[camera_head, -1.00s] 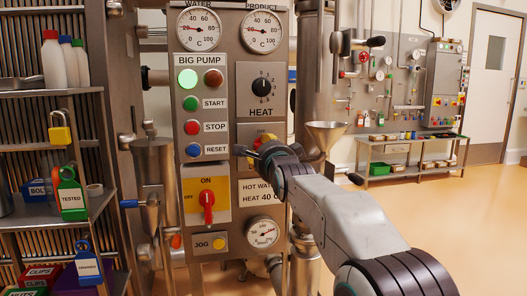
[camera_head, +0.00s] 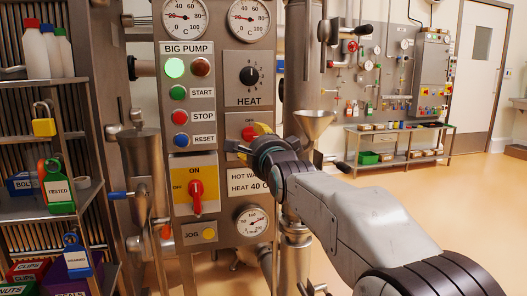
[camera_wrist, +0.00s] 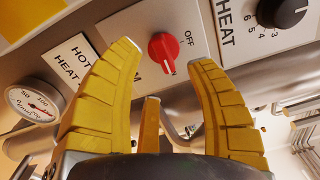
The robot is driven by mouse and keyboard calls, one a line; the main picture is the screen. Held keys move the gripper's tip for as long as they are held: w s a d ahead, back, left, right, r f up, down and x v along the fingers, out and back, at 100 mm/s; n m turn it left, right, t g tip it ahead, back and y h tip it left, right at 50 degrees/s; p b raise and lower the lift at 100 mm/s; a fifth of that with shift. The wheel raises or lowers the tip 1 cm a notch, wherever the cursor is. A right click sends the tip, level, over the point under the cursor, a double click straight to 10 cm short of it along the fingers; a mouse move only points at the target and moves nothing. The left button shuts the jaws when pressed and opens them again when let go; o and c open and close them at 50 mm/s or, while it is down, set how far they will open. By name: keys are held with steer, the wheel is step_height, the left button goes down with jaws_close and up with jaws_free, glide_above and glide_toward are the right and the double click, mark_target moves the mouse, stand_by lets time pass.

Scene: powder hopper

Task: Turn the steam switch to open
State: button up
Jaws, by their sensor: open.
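The steam switch is a red rotary knob (camera_wrist: 163,48) on a light plate in the wrist view. "OFF" and the end of a label, "M", show beside it. In the head view part of the red knob (camera_head: 249,133) shows, with the rest of its plate mostly behind my gripper. In the head view my gripper (camera_head: 250,141) is in front of the panel at the knob. I cannot tell whether a finger touches it.
The heat dial (camera_head: 248,76) is above the knob, and the gauge (camera_head: 252,220) is below. The big pump switch (camera_head: 196,196) is at lower left. A metal funnel (camera_head: 314,122) stands close right of my gripper. Open floor lies to the right.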

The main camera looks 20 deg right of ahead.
steer(key=s, duration=0.6)
steer(key=shift+s, duration=0.4)
steer(key=s+r+n+g+p, duration=0.2)
steer(key=s+n+g+p, duration=0.3)
steer(key=s+p, duration=0.5)
steer(key=s+r+n+g+p, duration=0.3)
steer(key=s+n+p, duration=0.5)
steer(key=p, duration=0.9)
steer(key=s+r+n+g+p, duration=0.3)
steer(key=s+n+g+p, duration=0.3)
steer(key=s+p, duration=0.7)
steer(key=shift+s+d+r+g, duration=0.15)
steer(key=shift+s+r+g, duration=0.15)
steer(key=shift+s, duration=0.45)
